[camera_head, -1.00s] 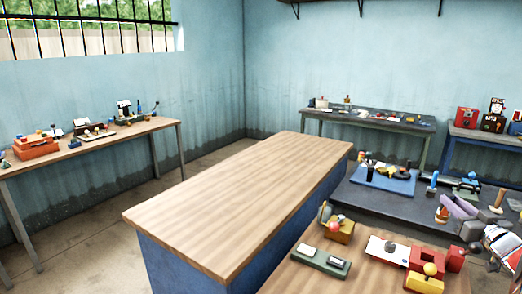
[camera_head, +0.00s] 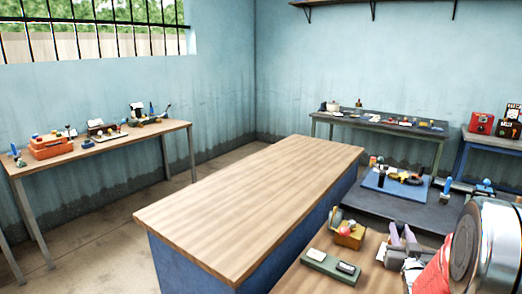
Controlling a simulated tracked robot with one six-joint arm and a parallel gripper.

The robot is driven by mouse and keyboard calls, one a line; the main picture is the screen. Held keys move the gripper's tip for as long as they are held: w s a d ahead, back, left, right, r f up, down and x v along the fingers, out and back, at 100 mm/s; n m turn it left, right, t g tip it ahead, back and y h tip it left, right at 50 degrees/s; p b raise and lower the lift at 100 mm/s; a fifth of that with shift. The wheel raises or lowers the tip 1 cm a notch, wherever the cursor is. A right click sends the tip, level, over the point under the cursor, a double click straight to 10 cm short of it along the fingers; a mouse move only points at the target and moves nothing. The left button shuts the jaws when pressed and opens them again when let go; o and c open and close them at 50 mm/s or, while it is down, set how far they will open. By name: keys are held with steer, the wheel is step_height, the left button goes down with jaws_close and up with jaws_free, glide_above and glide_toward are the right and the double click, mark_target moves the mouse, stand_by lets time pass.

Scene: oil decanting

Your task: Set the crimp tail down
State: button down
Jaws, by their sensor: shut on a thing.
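My gripper (camera_head: 398,240) shows at the lower right, small and partly covered by my own silver and red arm. It is over the right part of the wooden-topped table (camera_head: 315,279) in the foreground, shut on the crimp tail. The crimp tail is too small and too hidden between the jaws to make out its shape. I cannot tell how high the gripper is above the table.
A green block (camera_head: 330,264) and a yellow box (camera_head: 350,234) with a red ball stand left of my gripper. The long wooden bench (camera_head: 250,195) is bare. Behind, a dark bench (camera_head: 385,205) carries a blue tray (camera_head: 395,184). My arm hides the table's right part.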

steer(key=a+f+n+y, duration=0.2)
steer(key=a+f+y, duration=0.1)
steer(key=a, duration=1.3)
steer(key=w+a+f+n+t+y, duration=0.1)
steer(key=a+f, duration=0.3)
steer(key=a, duration=1.1)
steer(key=shift+a+n+y, duration=0.4)
steer(key=shift+y, duration=0.5)
steer(key=shift+f, duration=0.1)
